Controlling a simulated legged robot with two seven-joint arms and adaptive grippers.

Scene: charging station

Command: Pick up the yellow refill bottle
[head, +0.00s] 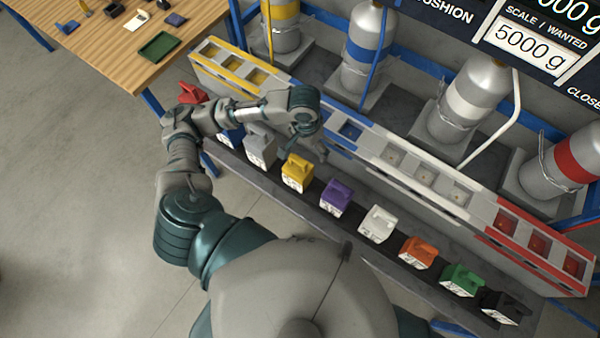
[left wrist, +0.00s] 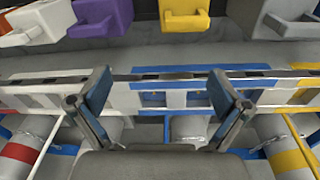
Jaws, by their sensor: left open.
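The yellow refill bottle (head: 298,175) stands upright on the dark shelf, between a grey bottle and a purple one. It also shows at the top of the left wrist view (left wrist: 184,15), cut off by the frame edge. My left gripper (head: 310,148) is above and just behind the yellow bottle, on the side of the coloured rail, apart from it. In the left wrist view its two fingers (left wrist: 160,88) are spread wide with nothing between them. My right gripper is not in view.
Grey (head: 260,148), purple (head: 335,197), white (head: 379,223) and several other bottles share the shelf. Behind it runs a rail with coloured sections (head: 420,178). Large grey cylinders (head: 465,100) stand beyond. A wooden table (head: 120,45) is at the upper left.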

